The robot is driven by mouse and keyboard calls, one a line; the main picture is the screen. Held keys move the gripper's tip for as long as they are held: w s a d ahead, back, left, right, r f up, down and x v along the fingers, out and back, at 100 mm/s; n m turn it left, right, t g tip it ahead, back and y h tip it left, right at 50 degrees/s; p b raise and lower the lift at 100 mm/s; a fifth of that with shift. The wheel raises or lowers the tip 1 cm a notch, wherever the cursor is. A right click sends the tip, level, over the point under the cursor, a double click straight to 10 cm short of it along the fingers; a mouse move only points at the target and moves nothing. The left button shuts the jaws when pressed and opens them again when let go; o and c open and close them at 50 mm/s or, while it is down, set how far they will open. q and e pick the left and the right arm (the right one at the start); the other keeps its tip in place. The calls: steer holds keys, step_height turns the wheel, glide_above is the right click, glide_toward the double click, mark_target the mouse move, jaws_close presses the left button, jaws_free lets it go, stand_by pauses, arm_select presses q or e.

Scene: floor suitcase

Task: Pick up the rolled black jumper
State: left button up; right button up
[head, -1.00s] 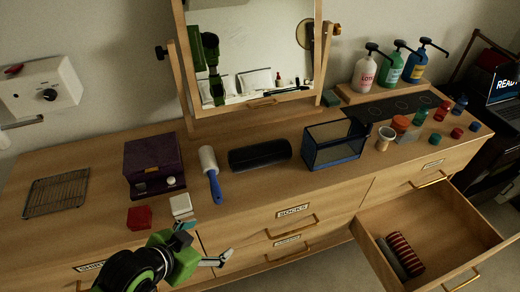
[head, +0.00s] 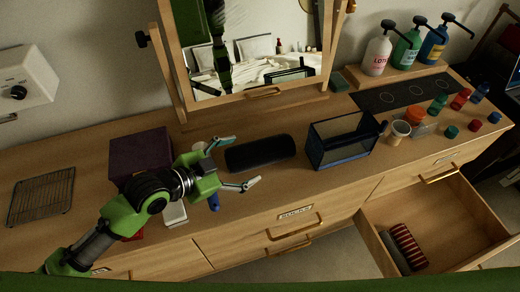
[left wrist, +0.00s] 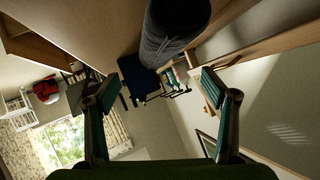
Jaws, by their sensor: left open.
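The rolled black jumper (head: 262,152) lies on the dresser top, in front of the mirror. In the left wrist view the end of a dark roll (left wrist: 172,28), which looks like the jumper, shows at the top edge, beyond the fingertips. My left gripper (head: 246,162) is open at the left end of the jumper, its two fingers pointing toward it. It also shows open and empty in the left wrist view (left wrist: 158,90). I cannot tell whether the fingers touch the jumper. My right gripper is in neither view.
A blue-framed clear box (head: 340,145) stands close right of the jumper. A purple box (head: 138,152) and a partly hidden lint roller are by my left arm. The mirror (head: 250,50) stands behind. An open drawer (head: 450,215) holds rolled clothes.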

mark_target(257, 153)
arm_select(q)
steer(key=x, duration=0.2)
steer(key=shift+w+d+f, duration=0.15)
steer(key=shift+w, duration=0.1)
steer(key=shift+w+d+f, duration=0.15)
steer(key=shift+w+f, duration=0.05)
steer(key=shift+w, duration=0.05)
steer(key=shift+w+d+f+p, duration=0.15)
steer(key=shift+w+d+p, duration=0.15)
steer(key=shift+w+p, duration=0.15)
steer(key=p+x, duration=0.1)
steer(key=x, duration=0.2)
steer(key=shift+f, duration=0.2)
steer(key=shift+w+d+f, duration=0.25)
steer(key=shift+w+d, duration=0.05)
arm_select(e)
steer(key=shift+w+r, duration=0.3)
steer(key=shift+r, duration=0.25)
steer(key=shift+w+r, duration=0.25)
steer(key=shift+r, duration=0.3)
arm_select(q)
steer(key=shift+a, duration=0.1)
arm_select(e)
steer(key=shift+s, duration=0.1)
arm_select(q)
steer(key=c, duration=1.5)
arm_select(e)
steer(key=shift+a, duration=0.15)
